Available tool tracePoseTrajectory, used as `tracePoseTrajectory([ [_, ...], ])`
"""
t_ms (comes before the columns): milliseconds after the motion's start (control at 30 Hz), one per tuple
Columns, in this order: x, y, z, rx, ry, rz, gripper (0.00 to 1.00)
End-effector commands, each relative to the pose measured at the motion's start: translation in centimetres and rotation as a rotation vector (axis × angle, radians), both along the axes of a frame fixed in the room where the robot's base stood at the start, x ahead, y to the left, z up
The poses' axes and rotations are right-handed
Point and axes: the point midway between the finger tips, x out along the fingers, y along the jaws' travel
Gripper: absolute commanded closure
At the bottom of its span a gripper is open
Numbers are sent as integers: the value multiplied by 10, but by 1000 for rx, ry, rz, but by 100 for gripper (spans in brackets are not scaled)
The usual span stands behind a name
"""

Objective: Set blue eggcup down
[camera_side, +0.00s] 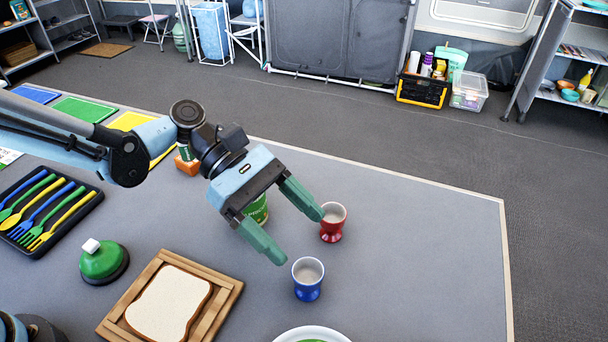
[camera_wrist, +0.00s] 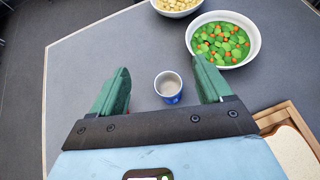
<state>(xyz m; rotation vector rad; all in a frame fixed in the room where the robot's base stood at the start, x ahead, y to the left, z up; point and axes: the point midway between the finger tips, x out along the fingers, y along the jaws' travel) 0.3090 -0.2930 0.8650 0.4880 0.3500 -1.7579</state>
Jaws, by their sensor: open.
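The blue eggcup (camera_side: 307,289) stands upright on the grey table. My gripper (camera_side: 299,235) is open, its two green fingers spread and pointing towards the eggcup. In the side view the eggcup is just beyond the fingertips and neither finger appears to touch it. In the wrist view the blue eggcup (camera_wrist: 172,98) shows between the open fingers of my gripper (camera_wrist: 163,68), with a gap on both sides. Its inside looks pale grey.
A red eggcup (camera_side: 332,229) stands close by one fingertip. A green cup (camera_side: 258,210) is partly hidden behind my gripper. Bread on a wooden board (camera_side: 226,289) lies left of the blue eggcup. Bowls of vegetables (camera_wrist: 190,43) and pale pieces (camera_wrist: 178,12) are near. The table's right side (camera_side: 430,260) is clear.

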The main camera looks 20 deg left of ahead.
Motion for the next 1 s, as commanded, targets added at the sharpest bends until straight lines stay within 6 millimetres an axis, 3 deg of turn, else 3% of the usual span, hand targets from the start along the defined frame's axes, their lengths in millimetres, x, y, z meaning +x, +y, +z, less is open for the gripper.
tracePoseTrajectory([
  [167,10,37,9,95,-261,-10,22],
  [367,16,105,16,318,-678,-115,22],
  [600,7,192,21,653,-1083,-384,22],
  [800,-8,256,24,930,-1295,-700,22],
  [1000,-18,288,25,1081,-1368,-926,22],
])
